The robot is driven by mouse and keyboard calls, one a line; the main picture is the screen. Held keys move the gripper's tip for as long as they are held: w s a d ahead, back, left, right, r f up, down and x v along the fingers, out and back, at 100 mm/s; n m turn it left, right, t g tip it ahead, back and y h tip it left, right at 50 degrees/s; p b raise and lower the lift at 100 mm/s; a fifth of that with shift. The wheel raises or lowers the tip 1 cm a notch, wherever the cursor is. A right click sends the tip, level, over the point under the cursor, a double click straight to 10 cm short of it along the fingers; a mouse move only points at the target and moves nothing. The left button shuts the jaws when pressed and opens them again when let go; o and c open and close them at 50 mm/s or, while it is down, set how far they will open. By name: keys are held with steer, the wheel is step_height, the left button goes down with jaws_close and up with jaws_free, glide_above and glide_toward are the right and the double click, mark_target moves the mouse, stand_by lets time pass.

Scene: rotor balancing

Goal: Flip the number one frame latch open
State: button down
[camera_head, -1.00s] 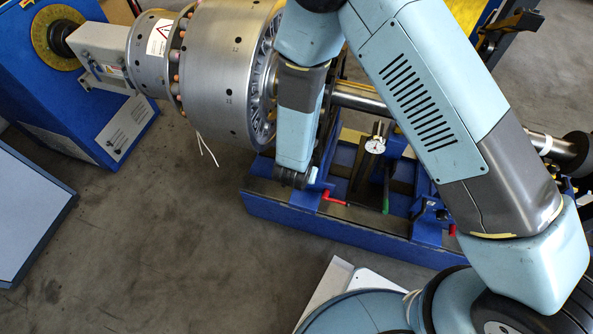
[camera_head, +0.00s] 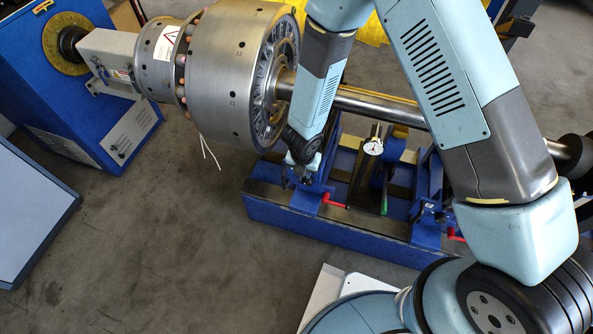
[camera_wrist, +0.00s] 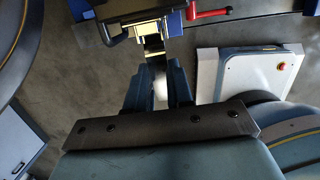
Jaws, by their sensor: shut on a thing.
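The measuring frame (camera_head: 330,232) is a blue stand under the rotor shaft. On its left part is a blue bracket with a red-handled lever (camera_head: 336,201), whose red grip also shows at the top of the wrist view (camera_wrist: 208,13). My gripper (camera_head: 303,172) is at this bracket, left of the red handle, pointing down. In the wrist view my gripper (camera_wrist: 156,74) has its two fingers close together on a small dark and metallic latch piece (camera_wrist: 152,44). The exact contact is partly hidden by the fingers. No number is readable on the latch.
The silver rotor (camera_head: 235,75) and its shaft (camera_head: 375,104) lie close above and beside my forearm. A dial gauge (camera_head: 373,147) stands right of the gripper. A blue drive cabinet (camera_head: 60,90) is at the left.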

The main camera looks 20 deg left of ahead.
mark_target(302, 178)
steer(key=shift+s+a, duration=0.1)
stand_by(0.3)
steer(key=c, duration=1)
jaws_free()
steer(key=shift+r, duration=0.15)
step_height(302, 178, up, 13)
steer(key=s, duration=0.1)
steer(key=shift+s+r, duration=0.15)
steer(key=shift+s, duration=0.25)
